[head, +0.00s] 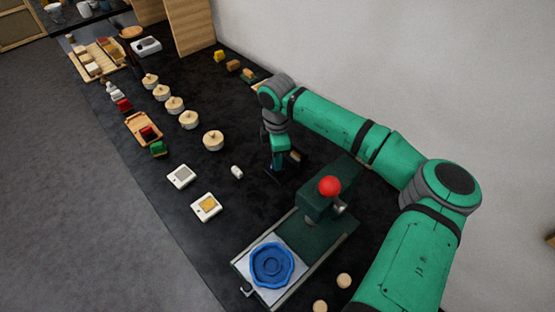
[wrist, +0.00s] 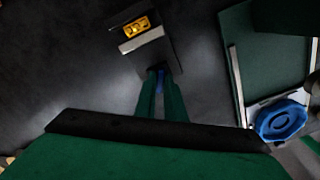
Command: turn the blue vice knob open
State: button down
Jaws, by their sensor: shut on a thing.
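In the wrist view my gripper (wrist: 161,92) has its two green fingers close together, shut on a small blue knob (wrist: 160,76). Only a narrow strip of the knob shows between the fingers. The knob is at the near end of a dark vice (wrist: 158,52) with a pale metal bar (wrist: 142,40). A gold patterned piece (wrist: 136,26) lies beside that bar on the vice. In the head view my gripper (head: 277,170) points down at the dark table, and its fingers and wrist hide most of the vice and the knob.
A green press (head: 320,203) with a red ball (head: 330,187) stands close by on the right. A blue scalloped dish (head: 272,265) sits on its pale plate. A small white object (head: 237,172) lies left of my gripper. Several round lidded pots (head: 213,141) line the table.

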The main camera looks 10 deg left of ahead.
jog(key=n, duration=0.5)
jog(key=shift+w+n, duration=0.1)
jog(key=shift+n, duration=0.2)
jog(key=n, duration=0.4)
jog(key=shift+a+n, duration=0.1)
jog(key=shift+n, duration=0.2)
jog(key=n, duration=0.4)
jog(key=shift+s, duration=0.2)
jog(key=n, duration=1.8)
jog(key=shift+d+n, duration=0.2)
jog(key=shift+n, duration=0.1)
jog(key=n, duration=0.3)
jog(key=shift+w+n, duration=0.15)
jog(key=shift+n, duration=0.15)
jog(key=shift+d+n, duration=0.1)
jog(key=shift+n, duration=0.7)
